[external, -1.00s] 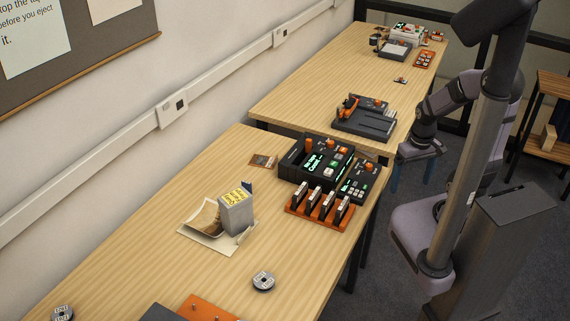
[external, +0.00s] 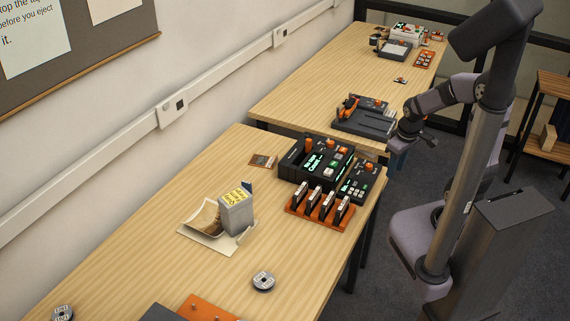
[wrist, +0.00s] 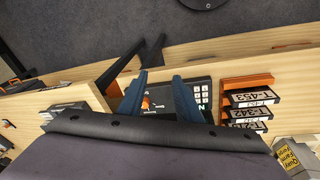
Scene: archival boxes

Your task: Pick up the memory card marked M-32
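I cannot pick out a memory card with a readable M-32 mark in either view. My gripper (external: 398,162) is beside the right edge of the tables, near the gap between them. In the wrist view its two blue fingers (wrist: 160,78) are apart with nothing held between them. Beyond the fingers is a dark device with an orange knob and keypad (wrist: 200,92). An orange rack (wrist: 250,82) holds several labelled cassettes, one reading T-453. The rack also shows on the near table (external: 292,212), in front of the lit black deck (external: 290,170).
A grey box with a yellow label (external: 237,214) stands by papers on the near table. A flat brown card (external: 262,161) lies left of the deck. A dark orange-handled device (external: 365,121) sits on the far table. The near table's left part is largely clear.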

